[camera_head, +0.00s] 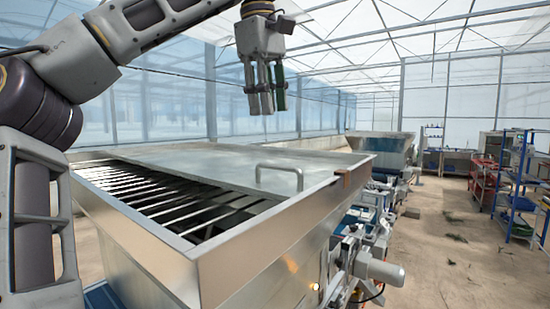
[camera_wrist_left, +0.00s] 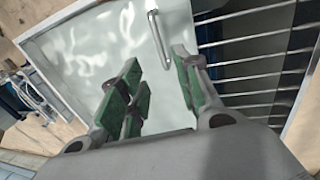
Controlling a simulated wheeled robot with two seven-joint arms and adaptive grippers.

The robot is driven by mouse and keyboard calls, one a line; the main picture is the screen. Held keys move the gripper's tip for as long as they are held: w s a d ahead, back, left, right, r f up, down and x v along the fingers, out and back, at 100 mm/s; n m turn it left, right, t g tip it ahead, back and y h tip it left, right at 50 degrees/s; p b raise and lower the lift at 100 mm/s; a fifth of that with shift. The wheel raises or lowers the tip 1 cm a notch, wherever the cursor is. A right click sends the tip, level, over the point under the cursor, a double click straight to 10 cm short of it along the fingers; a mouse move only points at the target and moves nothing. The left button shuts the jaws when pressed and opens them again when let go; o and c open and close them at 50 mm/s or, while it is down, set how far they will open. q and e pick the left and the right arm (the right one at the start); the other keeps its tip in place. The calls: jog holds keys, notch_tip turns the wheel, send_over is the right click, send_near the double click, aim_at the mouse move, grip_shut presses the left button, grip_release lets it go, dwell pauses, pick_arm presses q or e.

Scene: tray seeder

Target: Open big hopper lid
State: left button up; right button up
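The big hopper (camera_head: 215,262) is a large metal bin in front of me. Its flat, shiny lid (camera_head: 215,165) covers the far part of the top, while the near part is uncovered and shows a grate of bars (camera_head: 165,195). A bent-rod handle (camera_head: 280,167) stands on the lid near its right end. My left gripper (camera_head: 265,104) hangs above the lid, fingers down, apart from the handle. In the left wrist view, its green-padded fingers (camera_wrist_left: 162,85) are spread with nothing between them; the handle (camera_wrist_left: 158,42) and lid (camera_wrist_left: 90,48) show beyond. My right gripper is not in view.
A second hopper (camera_head: 385,145) and machinery with a motor (camera_head: 380,270) stand along the right side. Blue shelving (camera_head: 520,185) with crates is at the far right. Open floor (camera_head: 450,245) lies between. The air around my left gripper is clear.

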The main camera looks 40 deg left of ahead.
aim_at(275, 166)
pick_arm(q)
jog(key=shift+w+a+f, duration=0.1)
jog(key=shift+w+f, duration=0.3)
jog(key=shift+f, duration=1.55)
jog(key=shift+w+f, duration=0.35)
jog(key=shift+f, duration=1.55)
jog(key=shift+w+a+f, duration=0.1)
jog(key=shift+w+f, duration=0.3)
jog(key=shift+f, duration=1.55)
grip_shut()
